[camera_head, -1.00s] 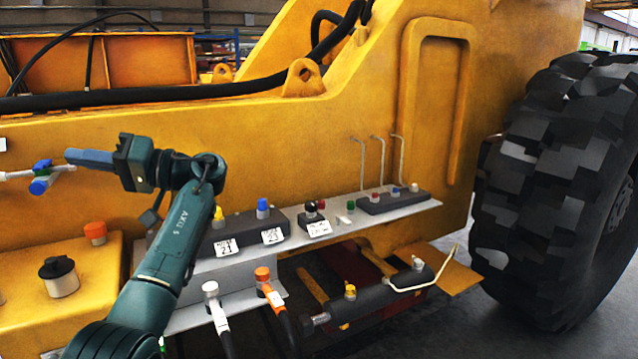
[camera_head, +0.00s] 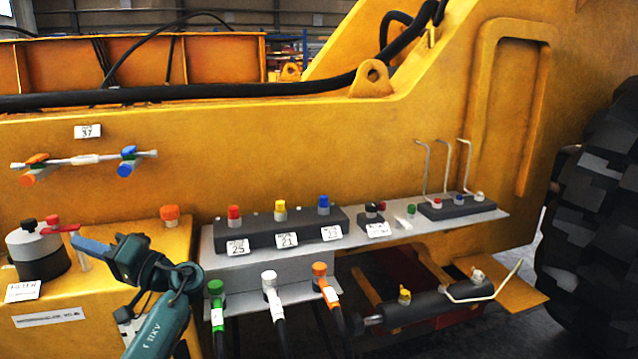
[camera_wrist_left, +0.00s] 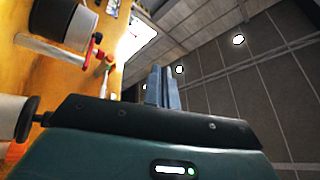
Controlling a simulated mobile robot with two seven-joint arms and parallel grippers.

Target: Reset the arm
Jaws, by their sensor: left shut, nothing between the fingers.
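My left gripper (camera_head: 92,247) is at the lower left of the head view, its blue fingers shut with nothing between them. The fingers point left, close to the red-handled valve (camera_head: 62,229) on the yellow box; I cannot tell whether they touch it. In the left wrist view my left gripper (camera_wrist_left: 162,86) shows its fingers together against a dark ceiling. The red handle also shows in the left wrist view (camera_wrist_left: 91,48). My right gripper is not in view.
A grey shelf (camera_head: 215,262) on the yellow machine carries labelled blocks with coloured knobs. Green, white and orange hose connectors (camera_head: 270,290) stand below it. A pipe with orange and blue valves (camera_head: 85,159) is on the wall above. A large tyre (camera_head: 600,200) stands at right.

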